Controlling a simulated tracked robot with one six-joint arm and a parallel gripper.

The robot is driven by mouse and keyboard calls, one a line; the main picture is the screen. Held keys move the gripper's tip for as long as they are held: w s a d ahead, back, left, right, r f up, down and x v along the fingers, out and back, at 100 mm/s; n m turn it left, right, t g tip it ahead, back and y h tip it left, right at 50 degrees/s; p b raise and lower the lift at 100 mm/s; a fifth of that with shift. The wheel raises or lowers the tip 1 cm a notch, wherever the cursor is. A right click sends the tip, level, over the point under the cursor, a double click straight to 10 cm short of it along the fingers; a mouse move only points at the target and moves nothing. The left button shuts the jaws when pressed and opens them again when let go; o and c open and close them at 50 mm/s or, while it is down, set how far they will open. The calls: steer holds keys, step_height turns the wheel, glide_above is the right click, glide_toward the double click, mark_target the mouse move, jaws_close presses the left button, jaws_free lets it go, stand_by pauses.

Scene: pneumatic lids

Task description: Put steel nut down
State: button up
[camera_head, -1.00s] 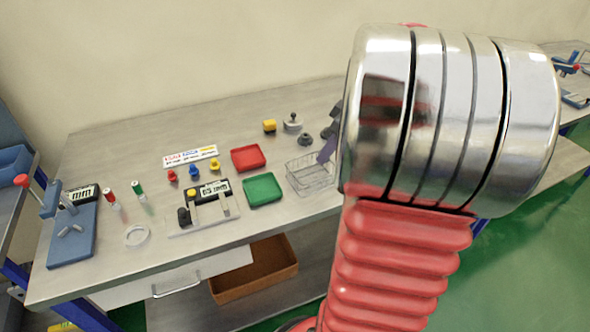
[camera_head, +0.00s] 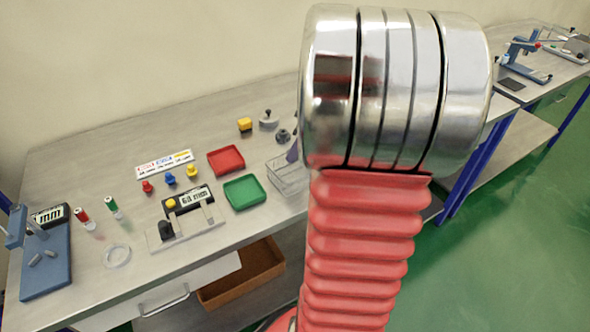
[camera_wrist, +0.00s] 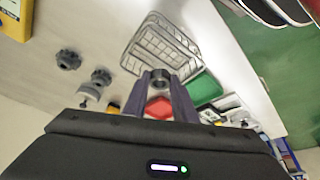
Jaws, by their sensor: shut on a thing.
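The steel nut (camera_wrist: 160,77) is a small dark ring in the wrist view, held between the two purple-grey fingertips of my gripper (camera_wrist: 161,79). My gripper is shut on it, above the workbench. A wire basket (camera_wrist: 150,50) lies just beyond the fingertips in that view. The red tray (camera_wrist: 158,109) and green tray (camera_wrist: 204,90) show behind the fingers. In the head view my arm hides the nut and most of my gripper; a bit of purple finger shows beside the wire basket (camera_head: 287,177).
The bench (camera_head: 110,157) also holds the red tray (camera_head: 226,161), green tray (camera_head: 245,191), a measuring fixture (camera_head: 187,225), small coloured pieces and dark knobbed parts (camera_head: 268,119). A blue stand (camera_head: 45,265) is at the left. A brown bin (camera_head: 243,273) sits below. Some bench surface between things is bare.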

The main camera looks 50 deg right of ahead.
mark_target(292, 175)
steer(key=shift+f, duration=1.5)
steer(key=shift+f, duration=0.1)
steer(key=shift+f, duration=1.75)
steer(key=o, duration=1.1)
steer(key=shift+f, duration=0.1)
steer(key=v, duration=1.2)
steer(key=shift+w, duration=0.1)
